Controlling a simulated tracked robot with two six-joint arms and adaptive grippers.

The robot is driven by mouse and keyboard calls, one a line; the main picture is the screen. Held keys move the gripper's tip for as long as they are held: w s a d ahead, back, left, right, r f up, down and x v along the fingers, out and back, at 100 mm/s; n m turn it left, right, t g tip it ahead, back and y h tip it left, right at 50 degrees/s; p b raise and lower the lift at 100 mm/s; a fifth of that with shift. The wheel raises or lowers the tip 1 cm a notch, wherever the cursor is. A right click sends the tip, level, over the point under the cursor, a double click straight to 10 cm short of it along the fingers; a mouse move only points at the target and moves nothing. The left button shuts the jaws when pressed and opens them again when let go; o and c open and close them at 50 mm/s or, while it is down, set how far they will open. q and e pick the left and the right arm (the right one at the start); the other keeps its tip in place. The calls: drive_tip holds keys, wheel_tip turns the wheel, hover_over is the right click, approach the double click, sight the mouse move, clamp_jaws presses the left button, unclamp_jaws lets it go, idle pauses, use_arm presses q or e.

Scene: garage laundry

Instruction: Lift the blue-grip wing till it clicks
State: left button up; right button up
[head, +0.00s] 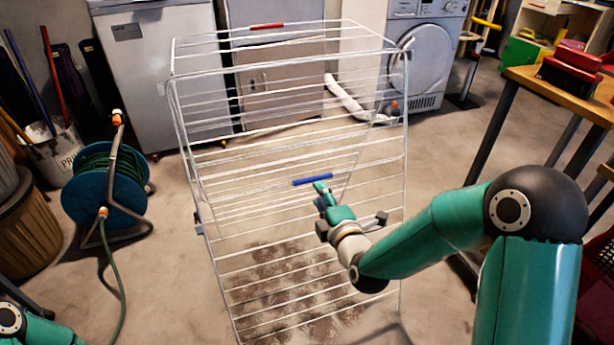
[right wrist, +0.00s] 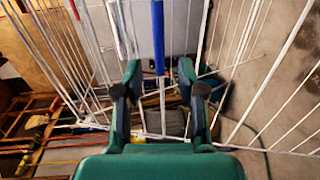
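A white wire drying rack (head: 290,130) stands on the floor in the middle of the head view. Its blue grip (head: 311,179) is on a wire bar on the near side, well below the rack's top. The wing with this grip appears to hang down, though its outline is hard to separate from the other wires. My right gripper (head: 322,190) is at the right end of the blue grip. In the right wrist view its two fingers (right wrist: 160,72) are apart, with the blue grip (right wrist: 158,38) between and beyond their tips. Contact cannot be told. My left gripper is out of view.
A red grip (head: 266,26) is on the rack's far top edge. A hose reel (head: 105,190) stands left of the rack. A wooden table (head: 570,95) stands at the right. A washing machine (head: 425,60) and cabinets are behind. Floor is clear around the rack's front.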

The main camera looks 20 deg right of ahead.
sight(310, 179)
drive_tip(key=w, duration=0.5)
drive_tip(key=w+f+b, duration=0.1)
drive_tip(key=w, duration=0.1)
drive_tip(key=shift+w+a, duration=0.2)
drive_tip(key=shift+w, duration=0.05)
drive_tip(key=shift+c, duration=0.3)
clamp_jaws()
